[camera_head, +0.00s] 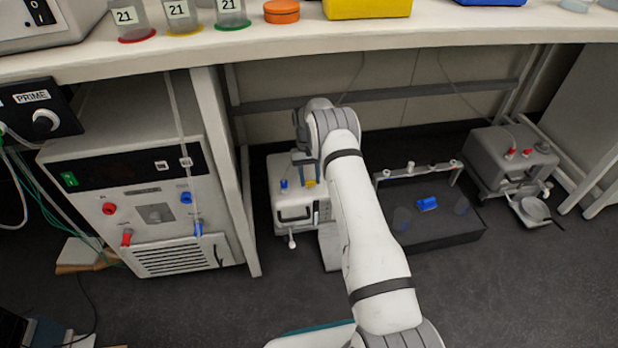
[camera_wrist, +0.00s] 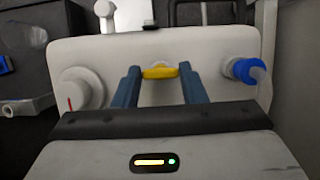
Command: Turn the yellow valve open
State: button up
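The yellow valve (camera_wrist: 160,72) is a small bar-shaped handle on the pale face of a device, lying level across the wrist view. My gripper (camera_wrist: 160,75) has its two blue-grey fingers spread, one at each end of the handle. I cannot tell whether the fingertips touch it. In the head view my gripper (camera_head: 304,160) points down over the white box-shaped device (camera_head: 282,211) under the bench. A bit of the yellow valve (camera_head: 310,183) shows below the fingers. My arm hides the device's right side.
A white knob with a red mark (camera_wrist: 79,90) stands left of the valve, and a blue fitting with a tube (camera_wrist: 244,71) stands right. A dark tray (camera_head: 430,230) and a grey device (camera_head: 508,158) lie further right. The bench top (camera_head: 300,47) overhangs above.

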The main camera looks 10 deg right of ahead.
jog(key=o, duration=0.4)
jog(key=p+v, duration=0.2)
jog(key=v, duration=0.5)
jog(key=shift+r, duration=0.35)
jog(key=shift+w, duration=0.15)
